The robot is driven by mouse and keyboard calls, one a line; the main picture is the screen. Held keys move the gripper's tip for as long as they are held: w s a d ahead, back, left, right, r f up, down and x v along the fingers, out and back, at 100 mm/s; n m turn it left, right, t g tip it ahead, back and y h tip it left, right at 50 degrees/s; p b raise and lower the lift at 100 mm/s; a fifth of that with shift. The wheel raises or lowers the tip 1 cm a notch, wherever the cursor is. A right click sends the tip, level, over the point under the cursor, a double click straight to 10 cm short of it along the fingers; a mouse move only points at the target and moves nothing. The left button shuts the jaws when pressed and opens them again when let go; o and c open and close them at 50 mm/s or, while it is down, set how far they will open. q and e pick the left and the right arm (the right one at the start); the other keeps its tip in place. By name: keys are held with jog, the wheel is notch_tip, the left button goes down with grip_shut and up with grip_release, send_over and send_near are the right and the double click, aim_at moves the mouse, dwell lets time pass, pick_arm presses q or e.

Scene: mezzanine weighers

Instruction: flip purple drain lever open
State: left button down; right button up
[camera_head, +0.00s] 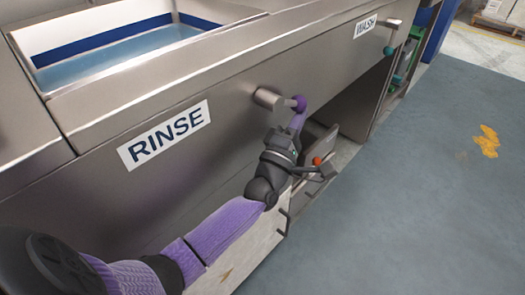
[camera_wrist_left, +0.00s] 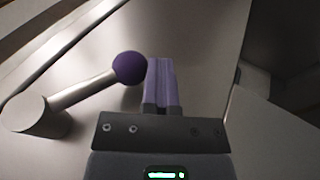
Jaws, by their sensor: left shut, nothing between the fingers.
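The purple drain lever (camera_head: 299,103) sticks out from the steel front panel, right of the RINSE label. It has a metal stem and a purple ball knob. In the left wrist view the purple ball (camera_wrist_left: 130,68) ends a metal rod that rises from a round hub at the left. My left gripper (camera_head: 299,117) is just below the knob in the head view. Its purple fingers (camera_wrist_left: 162,72) are shut with nothing between them. They appear just right of the ball in the wrist view; I cannot tell whether they touch it. My right gripper is not in view.
The RINSE label (camera_head: 166,134) is on the panel below a basin of blue water (camera_head: 120,55). A WASH label (camera_head: 365,26) and a teal-knobbed lever (camera_head: 389,50) are farther right. Open shelving lies under the counter. The blue-grey floor (camera_head: 420,180) at right is mostly clear.

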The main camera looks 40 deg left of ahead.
pick_arm(q)
jog(key=shift+w+r, duration=0.2)
jog(key=shift+r, duration=0.05)
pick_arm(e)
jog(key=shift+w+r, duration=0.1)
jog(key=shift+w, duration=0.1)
pick_arm(q)
jog(key=shift+f, duration=0.1)
jog(key=s+d+f+b, duration=0.1)
jog(key=s+f+b, duration=0.1)
jog(key=f, duration=0.4)
jog(key=s+d+f+b, duration=0.1)
jog(key=f+b, duration=0.1)
jog(key=f, duration=0.5)
jog(key=shift+s+d+b, duration=0.2)
jog(key=shift+s+b, duration=0.1)
jog(key=shift+s, duration=0.05)
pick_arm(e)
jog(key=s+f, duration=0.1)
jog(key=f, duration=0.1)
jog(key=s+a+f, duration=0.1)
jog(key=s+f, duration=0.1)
pick_arm(q)
jog(key=shift+f, duration=0.1)
